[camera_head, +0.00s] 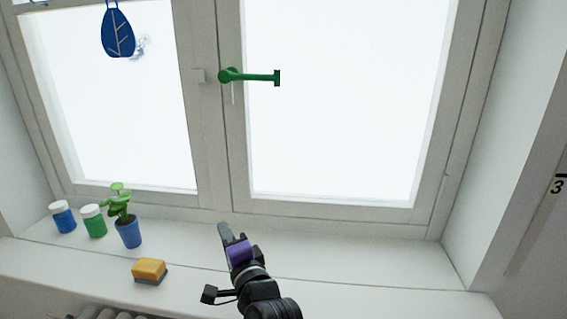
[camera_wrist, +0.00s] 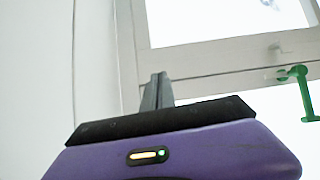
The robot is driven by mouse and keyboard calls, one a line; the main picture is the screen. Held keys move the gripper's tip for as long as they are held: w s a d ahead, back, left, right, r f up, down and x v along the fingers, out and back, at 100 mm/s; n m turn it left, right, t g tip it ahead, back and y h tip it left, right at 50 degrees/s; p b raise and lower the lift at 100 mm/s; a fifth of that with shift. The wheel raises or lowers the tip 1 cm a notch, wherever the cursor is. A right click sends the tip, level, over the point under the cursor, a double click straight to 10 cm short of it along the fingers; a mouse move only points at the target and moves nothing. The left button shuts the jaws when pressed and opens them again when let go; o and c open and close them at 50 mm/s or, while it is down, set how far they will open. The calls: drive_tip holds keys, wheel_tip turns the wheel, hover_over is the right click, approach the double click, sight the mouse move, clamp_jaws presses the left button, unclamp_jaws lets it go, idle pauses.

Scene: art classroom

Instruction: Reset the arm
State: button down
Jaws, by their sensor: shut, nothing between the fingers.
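My gripper (camera_head: 225,231) is black and purple, at the bottom middle of the head view, in front of the window sill and below the middle frame post. Its fingers are shut together with nothing between them. In the wrist view the gripper (camera_wrist: 158,92) points up toward the window frame, and it touches nothing that I can see. The green window handle (camera_head: 250,77) sticks out to the right, well above my gripper. The handle also shows at the right edge of the wrist view (camera_wrist: 300,90).
The white sill (camera_head: 200,262) holds a blue jar (camera_head: 62,217), a green jar (camera_head: 94,222), a potted plant (camera_head: 129,232) and a yellow sponge (camera_head: 149,270), all left of my gripper. A blue leaf ornament (camera_head: 118,35) hangs at upper left. The sill's right side is clear.

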wheel_tip(320, 180, up, 4)
drive_tip(key=d+n+t, duration=0.1)
drive_tip(key=d+n, duration=0.1)
drive_tip(key=s+d+f+n+t+h, duration=0.2)
drive_tip(key=s+d+f+n, duration=0.25)
drive_tip(key=s+d, duration=0.6)
drive_tip(key=s+d+f+n+t+h, duration=0.15)
drive_tip(key=s+d+f+n, duration=0.3)
drive_tip(key=s+d, duration=0.55)
drive_tip(key=s+d+f+g+h, duration=0.1)
drive_tip(key=s+d+h, duration=0.1)
drive_tip(key=s+d, duration=0.3)
drive_tip(key=s+d+f+g+h, duration=0.2)
drive_tip(key=s+d, duration=0.3)
drive_tip(key=s, duration=0.9)
drive_tip(key=s+d+f+g+h, duration=0.1)
drive_tip(key=s+d, duration=0.4)
drive_tip(key=s, duration=0.5)
drive_tip(key=shift+s+d+f+m+g+h, duration=0.25)
drive_tip(key=shift+d+f+m+g+h, duration=0.1)
drive_tip(key=shift+h, duration=0.5)
drive_tip(key=c, duration=2.2)
unclamp_jaws()
